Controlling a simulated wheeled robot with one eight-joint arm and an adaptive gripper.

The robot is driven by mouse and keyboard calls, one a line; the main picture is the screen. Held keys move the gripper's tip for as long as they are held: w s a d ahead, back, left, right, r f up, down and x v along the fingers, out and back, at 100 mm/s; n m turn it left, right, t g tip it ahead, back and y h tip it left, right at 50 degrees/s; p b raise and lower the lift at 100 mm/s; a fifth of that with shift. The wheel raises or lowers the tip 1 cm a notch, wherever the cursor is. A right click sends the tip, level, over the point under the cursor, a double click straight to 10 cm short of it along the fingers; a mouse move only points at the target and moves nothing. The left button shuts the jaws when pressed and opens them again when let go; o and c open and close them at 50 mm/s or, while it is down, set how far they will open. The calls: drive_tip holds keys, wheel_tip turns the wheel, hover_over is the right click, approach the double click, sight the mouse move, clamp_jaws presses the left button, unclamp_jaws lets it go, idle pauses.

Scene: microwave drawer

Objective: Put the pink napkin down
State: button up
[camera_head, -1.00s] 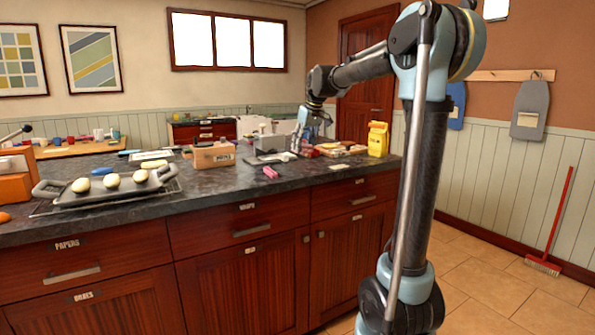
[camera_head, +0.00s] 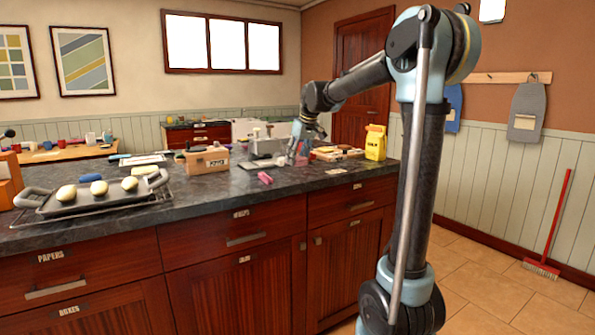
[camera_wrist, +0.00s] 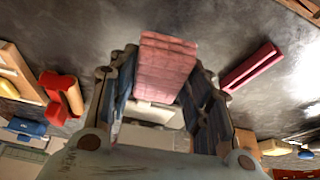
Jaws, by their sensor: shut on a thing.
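The pink napkin (camera_wrist: 166,64) shows in the wrist view as a folded, light pink block between the two fingers. My gripper (camera_wrist: 165,75) is shut on it, and the napkin's far end sticks out past the fingertips. In the head view my gripper (camera_head: 298,155) is low over the far right part of the dark counter (camera_head: 215,182). The napkin is too small to make out there. I cannot tell whether it touches the counter.
A darker pink bar (camera_head: 265,177) lies on the counter, left of my gripper; it also shows in the wrist view (camera_wrist: 250,68). A labelled box (camera_head: 206,160), a yellow carton (camera_head: 375,142) and a tray (camera_head: 105,196) stand around. Bare counter lies between the tray and bar.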

sight(298, 176)
drive_tip(key=shift+f, duration=2.15)
drive_tip(key=shift+f, duration=0.15)
drive_tip(key=o, duration=1)
drive_tip(key=v, duration=1.7)
drive_tip(key=shift+a+r, duration=0.25)
drive_tip(key=s+d+f+m+h, duration=0.1)
drive_tip(key=s+d+f+m, duration=0.1)
drive_tip(key=s+d+f, duration=0.6)
drive_tip(key=s+d+f+m+h, duration=0.1)
drive_tip(key=s+d+f+m, duration=0.1)
drive_tip(key=s+d+f, duration=0.7)
drive_tip(key=s+d+f+m+g, duration=0.1)
drive_tip(key=s+d+f+m, duration=0.2)
drive_tip(key=s+f, duration=1.5)
drive_tip(key=shift+s+f+m+h, duration=0.3)
drive_tip(key=shift+f+h, duration=0.05)
drive_tip(key=shift+h, duration=0.05)
